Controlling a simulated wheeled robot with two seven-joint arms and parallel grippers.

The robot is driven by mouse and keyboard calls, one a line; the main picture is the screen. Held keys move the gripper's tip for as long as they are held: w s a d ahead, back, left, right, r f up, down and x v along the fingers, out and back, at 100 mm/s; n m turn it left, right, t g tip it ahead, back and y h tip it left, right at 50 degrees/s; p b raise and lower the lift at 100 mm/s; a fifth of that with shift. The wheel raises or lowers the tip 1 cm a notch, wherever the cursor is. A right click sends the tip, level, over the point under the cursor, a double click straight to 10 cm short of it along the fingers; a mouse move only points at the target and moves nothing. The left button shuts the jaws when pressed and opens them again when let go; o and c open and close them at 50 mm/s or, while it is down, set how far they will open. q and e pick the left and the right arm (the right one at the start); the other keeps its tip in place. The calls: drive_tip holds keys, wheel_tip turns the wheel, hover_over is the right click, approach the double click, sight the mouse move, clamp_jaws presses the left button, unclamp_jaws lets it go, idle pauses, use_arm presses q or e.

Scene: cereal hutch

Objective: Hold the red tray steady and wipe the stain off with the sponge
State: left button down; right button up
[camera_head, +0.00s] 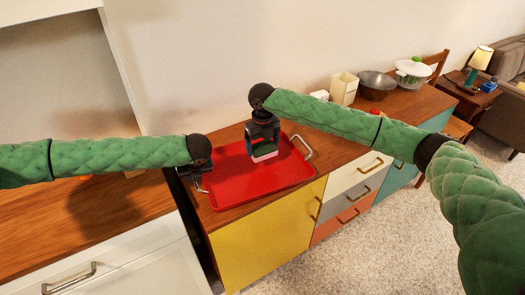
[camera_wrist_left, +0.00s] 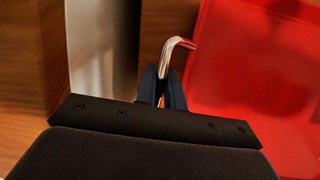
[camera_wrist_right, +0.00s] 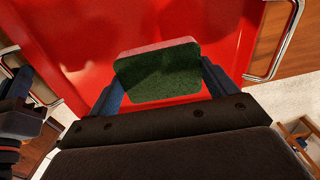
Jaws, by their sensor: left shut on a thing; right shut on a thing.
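The red tray (camera_head: 240,188) lies on the wooden top of the low cabinet, with a metal handle at each end. My left gripper (camera_wrist_left: 163,88) is shut on the tray's left handle (camera_wrist_left: 176,46). In the head view the left gripper (camera_head: 197,178) is partly hidden by its arm. My right gripper (camera_head: 264,146) is shut on the sponge (camera_head: 265,154), over the tray's far middle part. In the right wrist view the sponge (camera_wrist_right: 160,75) shows a dark green face and a pale pinkish edge. I cannot tell whether it touches the tray. I see no clear stain; dark shadows cover parts of the tray.
A cream container (camera_head: 343,88), a metal bowl (camera_head: 376,85) and a white pot (camera_head: 412,72) stand farther right on the cabinet top. A wooden counter (camera_head: 40,235) with white fronts is at left. A white wall rises behind the tray.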

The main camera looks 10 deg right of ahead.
drive_tip(key=shift+r, duration=0.95)
use_arm(q)
drive_tip(key=c, duration=1.4)
unclamp_jaws()
